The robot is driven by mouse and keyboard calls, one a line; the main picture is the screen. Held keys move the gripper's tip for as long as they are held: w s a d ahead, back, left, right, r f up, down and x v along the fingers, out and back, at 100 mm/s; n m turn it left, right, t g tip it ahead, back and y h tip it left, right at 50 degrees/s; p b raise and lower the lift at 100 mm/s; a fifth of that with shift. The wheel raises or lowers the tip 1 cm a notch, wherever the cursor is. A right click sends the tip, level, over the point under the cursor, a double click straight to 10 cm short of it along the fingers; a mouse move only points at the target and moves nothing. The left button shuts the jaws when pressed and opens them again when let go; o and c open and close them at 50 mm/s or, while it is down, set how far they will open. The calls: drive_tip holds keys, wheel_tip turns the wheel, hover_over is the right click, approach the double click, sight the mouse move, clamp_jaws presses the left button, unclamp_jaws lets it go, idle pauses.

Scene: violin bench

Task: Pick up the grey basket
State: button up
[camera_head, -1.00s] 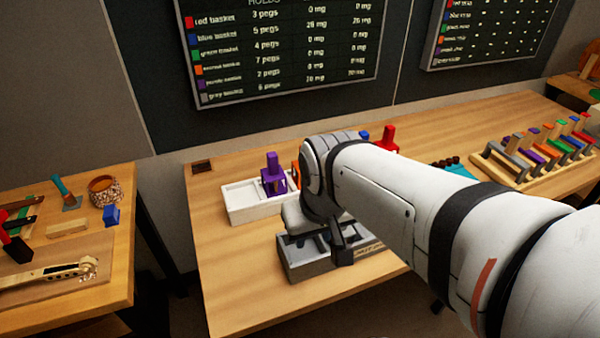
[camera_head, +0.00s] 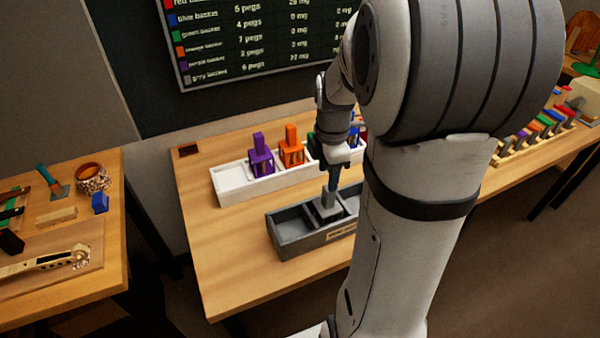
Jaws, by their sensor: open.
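The grey basket (camera_head: 326,211) stands upright in the dark grey tray (camera_head: 290,246) on the wooden bench, its handle pointing up. My gripper (camera_head: 332,186) points down directly above it, with its dark fingers at the handle. The jaws are open. From this angle I cannot tell whether the fingers touch the handle. My arm hides the right end of the grey tray.
Behind the grey tray, a white tray (camera_head: 232,187) holds a purple basket (camera_head: 261,160), an orange basket (camera_head: 291,152) and others partly hidden by my arm. The bench (camera_head: 225,265) is clear at left and front. A second bench (camera_head: 108,220) with tools stands left.

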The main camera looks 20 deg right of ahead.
sight(329, 194)
drive_tip(key=shift+w+d+f+n, duration=0.4)
drive_tip(key=shift+d+f+n, duration=0.15)
drive_tip(key=shift+d+n, duration=0.2)
drive_tip(key=shift+f, duration=0.35)
drive_tip(key=f, duration=0.4)
drive_tip(key=f+p, duration=0.1)
drive_tip(key=f, duration=0.2)
drive_tip(key=shift+s+a, duration=0.25)
drive_tip(key=shift+a, duration=0.05)
clamp_jaws()
